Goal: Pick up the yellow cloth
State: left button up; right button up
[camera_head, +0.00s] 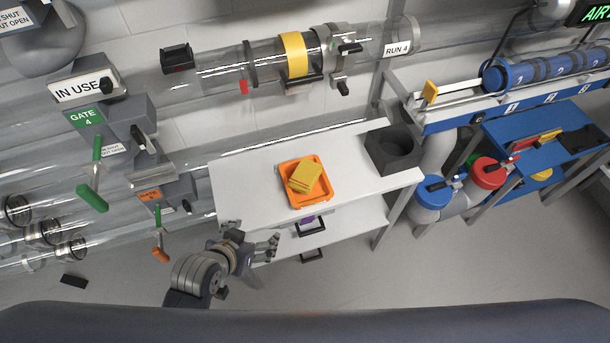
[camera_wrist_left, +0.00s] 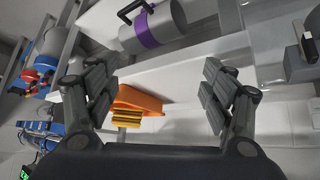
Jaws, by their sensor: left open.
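The yellow cloth (camera_head: 305,177) lies folded in an orange tray (camera_head: 295,201) on the white table. In the left wrist view the cloth (camera_wrist_left: 127,118) shows as a yellow layered edge beside the orange tray (camera_wrist_left: 140,101), partly hidden by a finger. My left gripper (camera_head: 275,245) is near the front left of the table, nearer to me than the tray and apart from the cloth. In the left wrist view its fingers (camera_wrist_left: 160,90) are spread wide with nothing held between them. My right gripper is not seen.
The white table (camera_head: 235,188) has a dark grey box (camera_head: 393,150) at its right end. A purple-banded cylinder (camera_wrist_left: 150,30) shows in the left wrist view. Clear tubes and the gate levers (camera_head: 92,190) stand to the left. Blue and red capped canisters (camera_head: 433,191) stand right of the table.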

aim_at(304, 174)
pick_arm(q)
jog(key=w+d+r+t+h, duration=0.1)
jog(key=w+d, duration=0.2)
jog(key=w, duration=0.1)
jog(key=w+d+r+m+t+h, duration=0.1)
jog(key=w+d+r+t, duration=0.1)
jog(key=w+d, duration=0.1)
jog(key=w+d+r+t+h, duration=0.1)
jog(key=w+d, duration=0.3)
jog(key=shift+w+d+r+t, duration=0.2)
jog(key=shift+w+r+t, duration=0.1)
jog(key=shift+t, duration=0.1)
jog(key=shift+b+x, duration=0.4)
jog(key=shift+x, duration=2.5)
jog(key=shift+a, duration=0.2)
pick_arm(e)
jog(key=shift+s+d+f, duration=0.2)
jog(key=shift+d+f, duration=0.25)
pick_arm(q)
jog(key=c, duration=0.9)
jog(key=shift+c, duration=0.8)
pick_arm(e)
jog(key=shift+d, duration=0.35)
